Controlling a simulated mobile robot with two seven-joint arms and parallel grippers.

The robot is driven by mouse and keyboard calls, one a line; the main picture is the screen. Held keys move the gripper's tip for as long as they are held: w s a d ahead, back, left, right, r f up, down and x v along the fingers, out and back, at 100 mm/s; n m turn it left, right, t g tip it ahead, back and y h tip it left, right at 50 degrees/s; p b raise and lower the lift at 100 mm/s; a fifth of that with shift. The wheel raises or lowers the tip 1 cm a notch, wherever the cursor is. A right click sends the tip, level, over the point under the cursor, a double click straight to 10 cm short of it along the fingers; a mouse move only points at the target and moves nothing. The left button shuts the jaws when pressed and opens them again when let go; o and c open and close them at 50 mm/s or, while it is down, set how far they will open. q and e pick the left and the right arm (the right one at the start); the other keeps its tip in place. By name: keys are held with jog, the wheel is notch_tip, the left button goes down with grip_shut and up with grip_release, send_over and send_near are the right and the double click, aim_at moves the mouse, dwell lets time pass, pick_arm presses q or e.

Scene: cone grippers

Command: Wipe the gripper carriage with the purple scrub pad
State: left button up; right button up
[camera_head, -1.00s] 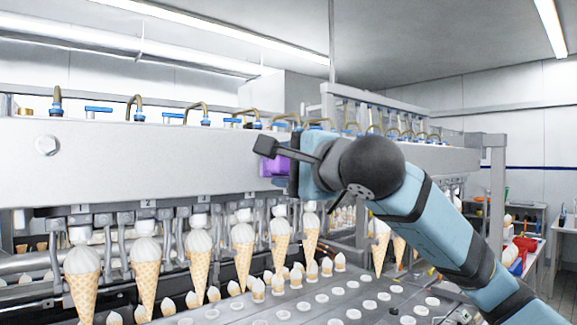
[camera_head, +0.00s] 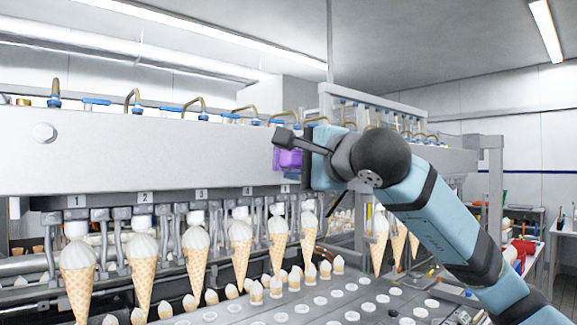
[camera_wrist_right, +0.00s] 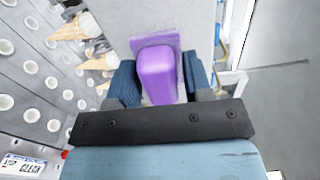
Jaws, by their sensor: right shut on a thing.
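The gripper carriage (camera_head: 130,150) is the long pale grey beam across the machine, with numbered grippers below it holding cones. My right gripper (camera_head: 298,159) is at the right part of its front face, shut on the purple scrub pad (camera_head: 287,160). In the right wrist view the pad (camera_wrist_right: 158,75) sits between the two dark blue fingers, its wider far side against or very close to the grey carriage face (camera_wrist_right: 190,22). Exact contact is hard to tell. My left gripper does not show.
A tray plate with round holes (camera_head: 340,300) lies beneath. Blue fittings and hoses (camera_head: 195,108) line the carriage top. A side table with red items (camera_head: 520,247) stands at the right.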

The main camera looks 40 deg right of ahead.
aim_at(270, 159)
jog(key=shift+w+d+b, duration=0.15)
jog(key=shift+d+b, duration=0.15)
jog(key=shift+d, duration=0.25)
jog(key=shift+d+b, duration=1.55)
jog(key=shift+d, duration=3)
jog(key=shift+w+a+p, duration=0.1)
jog(key=shift+a+p, duration=0.85)
jog(key=shift+a, duration=2.6)
jog(key=shift+s+a+p, duration=0.15)
jog(key=shift+a+p, duration=0.05)
jog(key=shift+a, duration=0.9)
jog(key=shift+s+a+p, duration=0.1)
jog(key=shift+a+p, duration=0.05)
jog(key=shift+a, duration=0.95)
jog(key=shift+a+r, duration=0.1)
jog(key=shift+a, duration=1)
